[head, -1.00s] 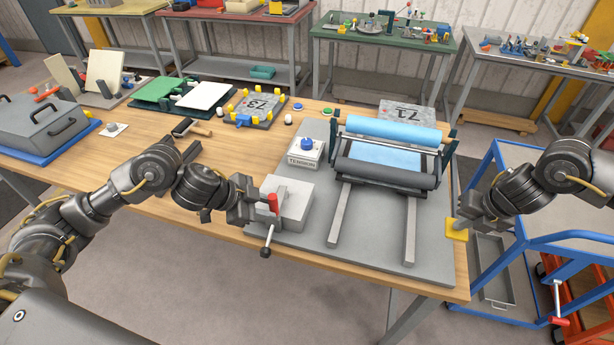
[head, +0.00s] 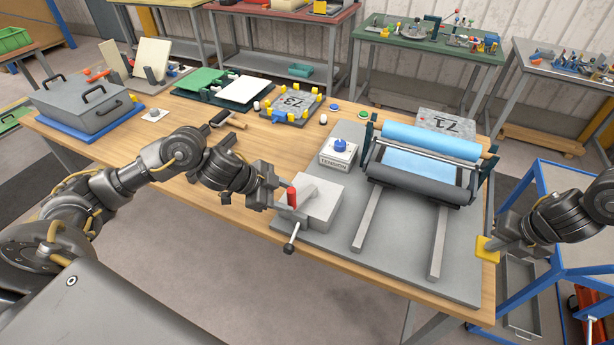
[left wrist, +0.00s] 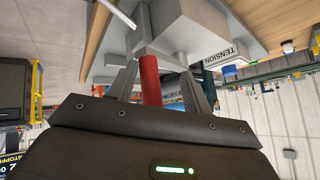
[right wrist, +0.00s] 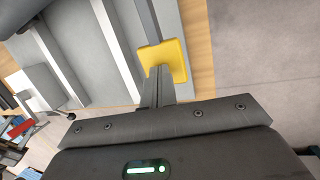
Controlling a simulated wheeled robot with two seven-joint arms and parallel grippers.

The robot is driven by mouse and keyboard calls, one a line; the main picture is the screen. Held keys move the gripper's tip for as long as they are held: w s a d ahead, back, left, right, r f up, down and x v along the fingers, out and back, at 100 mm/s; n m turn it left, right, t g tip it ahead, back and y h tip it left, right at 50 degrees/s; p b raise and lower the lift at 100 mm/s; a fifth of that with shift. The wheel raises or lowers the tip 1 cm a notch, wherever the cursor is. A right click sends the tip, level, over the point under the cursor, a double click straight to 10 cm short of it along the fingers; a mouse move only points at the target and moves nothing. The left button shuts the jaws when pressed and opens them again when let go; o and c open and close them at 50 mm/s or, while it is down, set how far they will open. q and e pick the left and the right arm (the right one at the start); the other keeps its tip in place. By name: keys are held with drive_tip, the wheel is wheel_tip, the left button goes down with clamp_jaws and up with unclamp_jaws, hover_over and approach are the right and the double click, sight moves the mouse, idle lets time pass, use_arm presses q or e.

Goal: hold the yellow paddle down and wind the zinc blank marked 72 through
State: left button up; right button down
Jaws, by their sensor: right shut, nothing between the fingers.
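The yellow paddle (head: 487,249) is at the right edge of the grey machine board, also in the right wrist view (right wrist: 163,60). My right gripper (head: 497,243) is shut and empty, fingertips at the paddle; whether they press it is unclear. My left gripper (head: 282,193) is at the red handle (head: 292,198) on the grey block's near-left side. In the left wrist view its fingers (left wrist: 160,88) stand apart with the red handle (left wrist: 150,80) between them, a gap showing on the right. The rollers (head: 430,143) have a pale blue sheet (head: 420,166) between them. No number 72 is readable.
A lever with a black knob (head: 288,249) hangs below the block (head: 318,207). The TENSION box (head: 338,153) stands behind it. Two rails (head: 380,217) run forward from the rollers across bare board.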

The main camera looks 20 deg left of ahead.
sight(291, 190)
use_arm(q)
drive_tip(key=shift+r, duration=0.1)
use_arm(e)
drive_tip(key=shift+w, duration=0.15)
use_arm(q)
drive_tip(key=shift+r, duration=2.85)
use_arm(e)
drive_tip(key=shift+w, duration=0.1)
use_arm(q)
drive_tip(key=shift+d, duration=0.1)
drive_tip(key=shift+w+d, duration=0.15)
drive_tip(key=shift+d, duration=0.85)
drive_tip(key=shift+f, duration=3)
use_arm(e)
drive_tip(key=shift+f, duration=0.15)
